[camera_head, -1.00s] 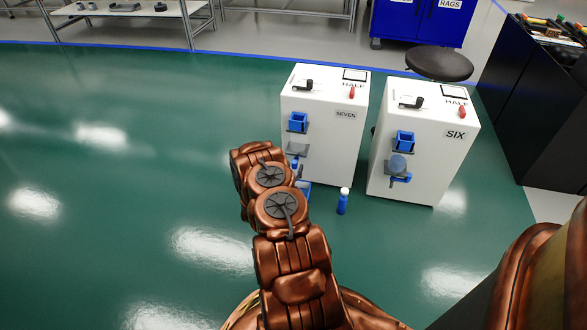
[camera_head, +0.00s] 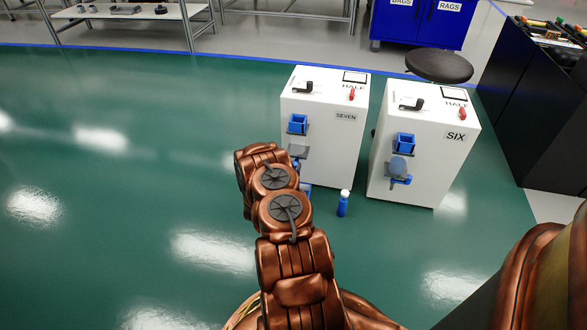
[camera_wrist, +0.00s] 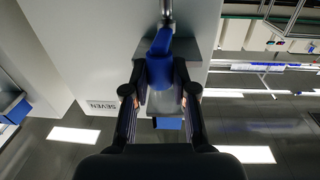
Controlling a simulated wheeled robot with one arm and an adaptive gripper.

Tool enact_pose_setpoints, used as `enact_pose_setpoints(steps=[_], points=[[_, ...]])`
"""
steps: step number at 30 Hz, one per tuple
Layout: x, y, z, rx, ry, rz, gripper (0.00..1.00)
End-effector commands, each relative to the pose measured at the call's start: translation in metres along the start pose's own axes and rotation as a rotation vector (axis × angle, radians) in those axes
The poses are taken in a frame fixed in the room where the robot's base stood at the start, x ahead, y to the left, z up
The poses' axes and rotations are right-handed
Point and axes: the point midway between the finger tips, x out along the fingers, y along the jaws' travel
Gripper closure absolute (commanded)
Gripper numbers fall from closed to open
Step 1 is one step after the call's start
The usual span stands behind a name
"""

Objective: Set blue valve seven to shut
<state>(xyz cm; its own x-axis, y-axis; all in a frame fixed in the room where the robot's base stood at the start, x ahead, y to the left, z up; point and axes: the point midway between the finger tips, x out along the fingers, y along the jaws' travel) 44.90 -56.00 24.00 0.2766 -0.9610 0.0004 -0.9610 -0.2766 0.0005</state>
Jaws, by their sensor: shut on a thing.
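The white cabinet labelled SEVEN (camera_head: 335,150) stands left of the cabinet labelled SIX. It also shows in the wrist view (camera_wrist: 90,50), with its label upside down. The blue valve handle (camera_wrist: 160,64) sits on a metal stem on the cabinet's front. My gripper (camera_wrist: 160,77) has its two dark fingers on either side of the handle, shut on it. In the head view my arm hides the gripper and most of the valve; only a bit of blue (camera_head: 296,164) shows beside the arm.
Cabinet SIX (camera_head: 420,150) stands close on the right, with its own blue valve (camera_head: 400,181). A blue bottle (camera_head: 343,204) with a white cap stands on the floor before cabinet SEVEN. A dark stool (camera_head: 439,66) is behind. The green floor at left is clear.

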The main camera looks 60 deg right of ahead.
Motion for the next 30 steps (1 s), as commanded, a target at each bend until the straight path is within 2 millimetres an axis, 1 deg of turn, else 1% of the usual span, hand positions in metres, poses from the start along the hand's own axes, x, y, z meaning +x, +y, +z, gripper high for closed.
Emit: enact_pose_setpoints(steps=[14, 20, 30], points=[[0.000, 0.004, 0.000, -0.002, -0.001, -0.033, 1.00], [0.002, 0.010, 0.000, -0.001, 0.001, -0.101, 1.00], [0.006, 0.022, 0.002, 0.000, 0.001, -0.271, 1.00]])
